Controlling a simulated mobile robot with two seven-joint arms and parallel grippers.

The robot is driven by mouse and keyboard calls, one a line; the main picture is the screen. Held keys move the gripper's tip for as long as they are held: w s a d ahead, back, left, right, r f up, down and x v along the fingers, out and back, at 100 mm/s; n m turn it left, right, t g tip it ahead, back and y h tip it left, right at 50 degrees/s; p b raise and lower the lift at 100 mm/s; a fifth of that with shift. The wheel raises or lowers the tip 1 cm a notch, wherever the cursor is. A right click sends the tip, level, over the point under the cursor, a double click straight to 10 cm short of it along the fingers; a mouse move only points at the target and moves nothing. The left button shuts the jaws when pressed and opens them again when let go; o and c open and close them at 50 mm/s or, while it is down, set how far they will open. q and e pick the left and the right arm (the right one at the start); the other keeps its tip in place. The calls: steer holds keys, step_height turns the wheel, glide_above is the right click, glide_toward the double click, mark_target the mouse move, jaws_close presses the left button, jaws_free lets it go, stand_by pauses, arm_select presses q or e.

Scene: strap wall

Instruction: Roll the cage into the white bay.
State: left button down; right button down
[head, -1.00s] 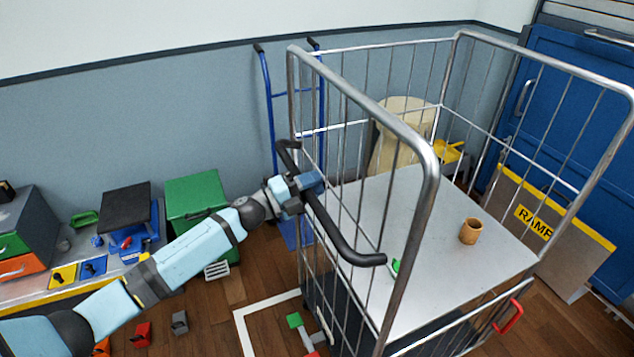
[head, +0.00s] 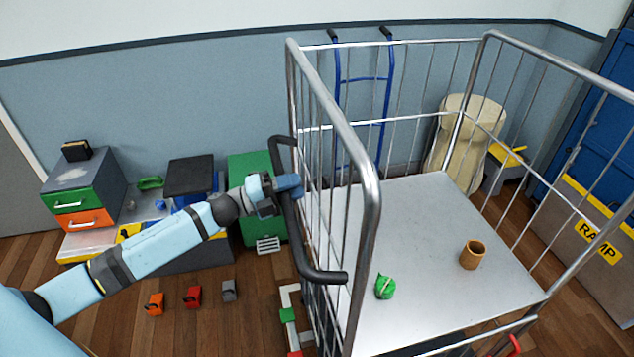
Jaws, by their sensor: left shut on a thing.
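The roll cage (head: 368,190) is a silver wire frame with a pale grey deck and a black bar handle (head: 318,275) on its left side. My left gripper (head: 284,187) is shut on the upper part of that handle. The white bay shows only as a white floor line (head: 291,292) beside the cage's lower left side; the cage hides the rest. Small green (head: 287,315) and red parts show low there. My right gripper is out of view.
A green box (head: 250,170), a drawer unit (head: 85,195) and a low shelf stand along the wall at left. Several small blocks (head: 193,296) lie on the floor. A blue hand truck (head: 362,78) stands behind the cage. The ramp board (head: 598,240) leans at right.

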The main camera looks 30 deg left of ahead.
arm_select(q)
steer(key=v, duration=0.2)
steer(key=shift+s+a+r, duration=0.15)
steer(key=shift+s+a, duration=0.1)
steer(key=c, duration=1.3)
jaws_free()
steer(key=o, duration=0.4)
steer(key=shift+s+a, duration=0.15)
steer(key=shift+a, duration=0.05)
